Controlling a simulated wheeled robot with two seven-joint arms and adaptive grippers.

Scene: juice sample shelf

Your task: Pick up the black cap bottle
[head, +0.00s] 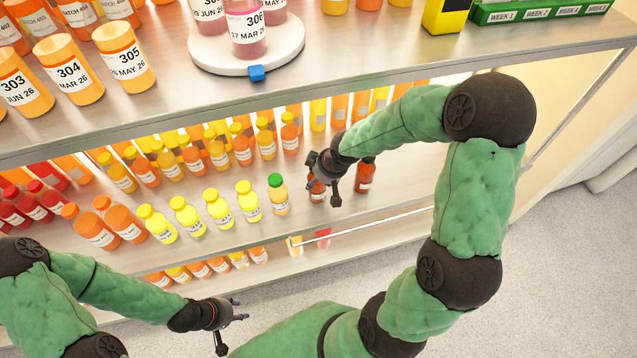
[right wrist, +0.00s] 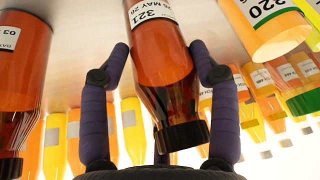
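A dark orange bottle with a black cap (right wrist: 168,60), labelled 321, stands between the two fingers of my right gripper (right wrist: 160,58) in the right wrist view, which shows it upside down. The fingers flank it with narrow gaps, so the gripper looks open around it. In the head view this bottle (head: 317,189) is partly hidden by my right gripper (head: 323,182). A second dark orange bottle with a dark cap (head: 366,175) stands to its right; it also shows in the right wrist view (right wrist: 15,85). My left gripper (head: 230,322) is open and empty, away from the shelf.
A green-capped bottle (head: 278,195) stands just left of the flanked bottle, with a yellow-capped row beyond it. More bottles fill the shelf behind. The upper shelf board (head: 350,62) overhangs, carrying a round white stand (head: 210,58). Shelf space right of the second dark bottle is clear.

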